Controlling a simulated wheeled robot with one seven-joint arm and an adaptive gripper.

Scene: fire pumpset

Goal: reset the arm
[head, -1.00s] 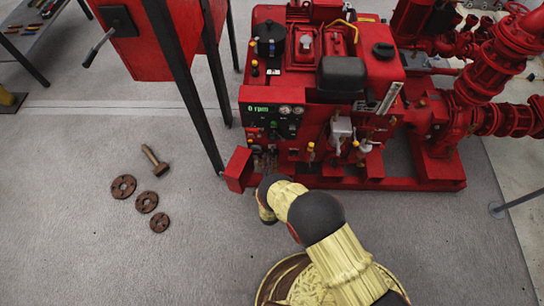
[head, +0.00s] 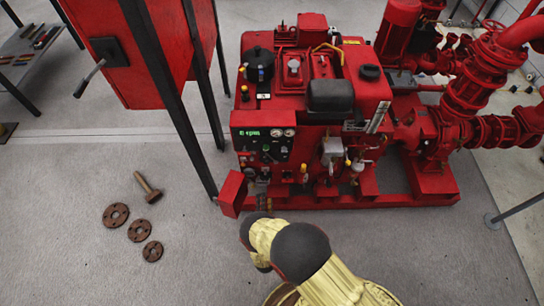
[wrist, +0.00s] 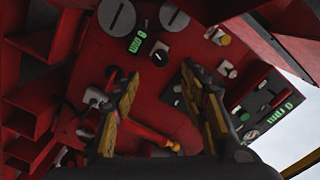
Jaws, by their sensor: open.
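In the wrist view the two brown-gold fingers of my gripper (wrist: 160,88) are spread apart, with nothing held between them. A red surface with dials, switches and a small green display (wrist: 136,44) lies beyond the fingers. A red-orange bar (wrist: 150,134) shows low between them; I cannot tell if it is touched. In the head view my yellow and black arm reaches up from the bottom toward the lower front of the red pump engine (head: 315,85). The gripper is mostly hidden there by the arm, below the control panel (head: 268,145).
A red cabinet (head: 150,60) on dark legs stands left of the engine. Several brown flanges (head: 138,230) and a bolt (head: 148,187) lie on the grey floor at left. Red piping (head: 470,85) fills the right. The floor at lower left is mostly free.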

